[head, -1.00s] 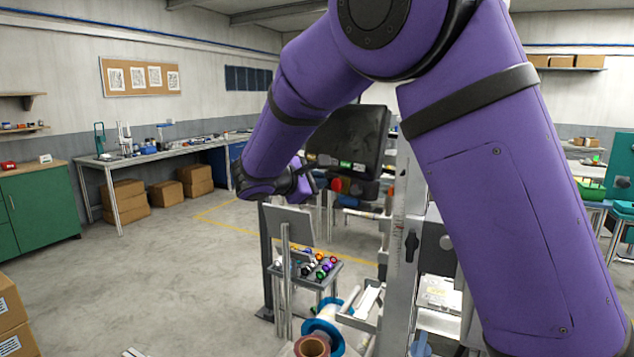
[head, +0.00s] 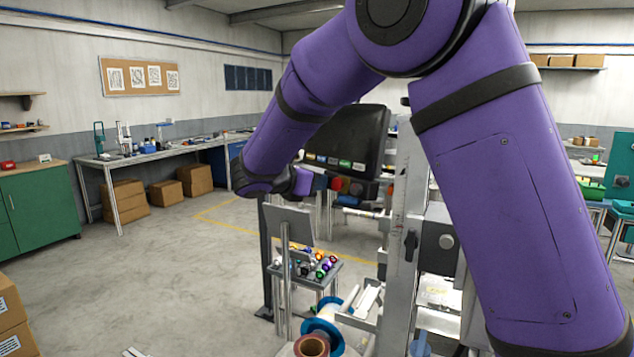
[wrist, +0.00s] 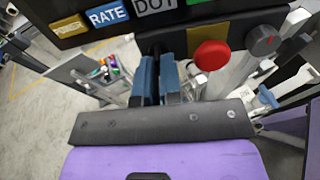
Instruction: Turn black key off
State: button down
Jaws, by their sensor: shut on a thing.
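My gripper (wrist: 157,82) has two blue fingers pointing at the dark front below the label row of the control panel (wrist: 110,40). The fingers are close together, shut on a small dark thing that I take to be the black key; the fingers hide most of it, and I cannot read its angle. In the head view my gripper (head: 318,182) is at the lower left of the dark control box (head: 348,133), left of the red button.
A red button (wrist: 211,55) and a dark round knob (wrist: 263,40) are right of my fingers. Labels including RATE (wrist: 107,15) run above. A grey plate (head: 288,222) and a small table with colourful spools (head: 318,265) stand below.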

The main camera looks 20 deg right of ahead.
jog(key=shift+n, duration=0.3)
dwell(0.4)
jog(key=c, duration=1.3)
grip_release()
jog(key=v, duration=1.1)
